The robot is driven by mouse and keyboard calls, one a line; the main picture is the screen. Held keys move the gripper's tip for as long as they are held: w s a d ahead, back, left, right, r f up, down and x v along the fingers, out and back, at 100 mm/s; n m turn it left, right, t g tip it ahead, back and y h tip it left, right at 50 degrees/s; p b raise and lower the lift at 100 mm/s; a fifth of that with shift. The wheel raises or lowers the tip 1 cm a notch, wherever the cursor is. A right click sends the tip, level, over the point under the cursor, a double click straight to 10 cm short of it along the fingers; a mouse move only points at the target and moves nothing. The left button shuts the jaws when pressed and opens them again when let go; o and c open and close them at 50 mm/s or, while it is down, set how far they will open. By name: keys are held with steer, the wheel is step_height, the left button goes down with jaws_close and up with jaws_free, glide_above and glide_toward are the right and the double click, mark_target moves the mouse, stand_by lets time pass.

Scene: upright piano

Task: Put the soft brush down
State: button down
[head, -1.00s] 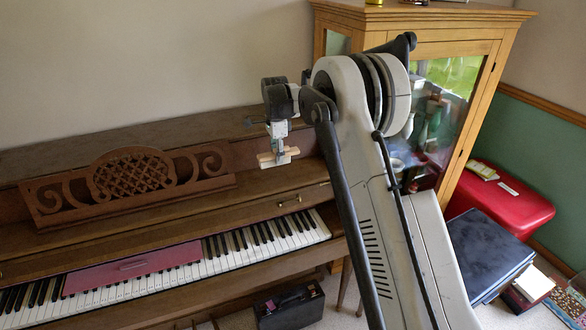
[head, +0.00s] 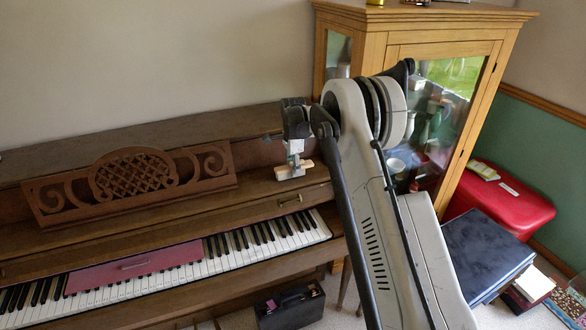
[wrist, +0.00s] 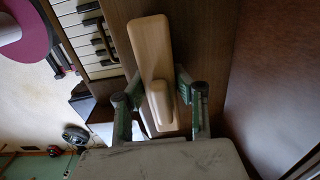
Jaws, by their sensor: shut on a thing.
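The soft brush (head: 302,164) is a pale wooden piece in my gripper (head: 294,163), over the right end of the piano's brown wooden top ledge. In the wrist view the brush (wrist: 151,45) shows as a long light-wood block with a smaller raised grip. My gripper (wrist: 160,88) has one finger on each side of that grip and is shut on it. The bristles are hidden. I cannot tell whether the brush touches the wood below it.
The upright piano's keys (head: 235,245) lie below, with a dull pink board (head: 135,265) across part of them. A carved music desk (head: 130,180) stands left of my gripper. A glass-fronted wooden cabinet (head: 400,37) stands to the right. The ledge between desk and brush is clear.

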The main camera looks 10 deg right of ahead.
steer(key=shift+f, duration=0.2)
steer(key=c, duration=1.4)
jaws_free()
steer(key=shift+c, duration=0.2)
steer(key=shift+r, duration=0.1)
